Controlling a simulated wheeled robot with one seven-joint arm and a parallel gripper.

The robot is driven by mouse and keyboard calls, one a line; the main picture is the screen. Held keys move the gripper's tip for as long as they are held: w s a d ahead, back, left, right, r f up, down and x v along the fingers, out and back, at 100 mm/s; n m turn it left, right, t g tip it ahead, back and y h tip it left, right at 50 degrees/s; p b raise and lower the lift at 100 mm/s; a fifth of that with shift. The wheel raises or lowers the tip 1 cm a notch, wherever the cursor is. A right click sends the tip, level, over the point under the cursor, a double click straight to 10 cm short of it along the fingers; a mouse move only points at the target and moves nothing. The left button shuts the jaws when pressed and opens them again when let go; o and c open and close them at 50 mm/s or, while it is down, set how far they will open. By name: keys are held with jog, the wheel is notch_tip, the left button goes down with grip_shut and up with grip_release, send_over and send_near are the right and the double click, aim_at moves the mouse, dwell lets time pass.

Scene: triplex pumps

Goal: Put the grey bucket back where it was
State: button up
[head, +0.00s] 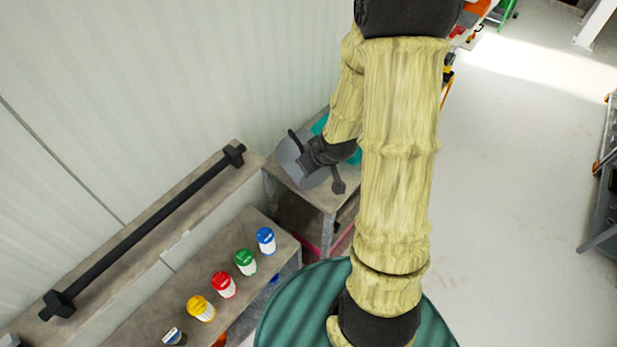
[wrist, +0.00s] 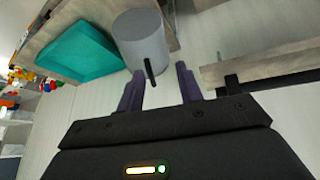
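The grey bucket (wrist: 142,38) is in the wrist view, just beyond my fingertips, with a dark handle-like bar sticking out toward me. It also shows in the head view (head: 289,158), partly hidden by my gripper. It appears to be on the grey-brown stand (head: 325,193), beside a teal tray (wrist: 80,56). My gripper (wrist: 160,70) has its two fingers spread apart, with the dark bar between them. In the head view my gripper (head: 314,162) is right at the bucket. Whether the fingers touch the bucket cannot be told.
A lower ledge holds several small jars with blue, green (head: 246,261), red and yellow lids. A long dark bar (head: 150,225) runs along the wall ledge. My arm covers part of the head view. The pale floor (head: 510,200) on the right is clear.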

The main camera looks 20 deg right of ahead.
jog(key=s+a+r+m+g, duration=0.3)
jog(key=s+a+r, duration=0.2)
jog(key=s+r, duration=0.4)
jog(key=shift+s+a+r+h, duration=0.25)
jog(key=shift+s+r+h, duration=0.05)
jog(key=shift+s, duration=0.8)
jog(key=shift+o, duration=0.4)
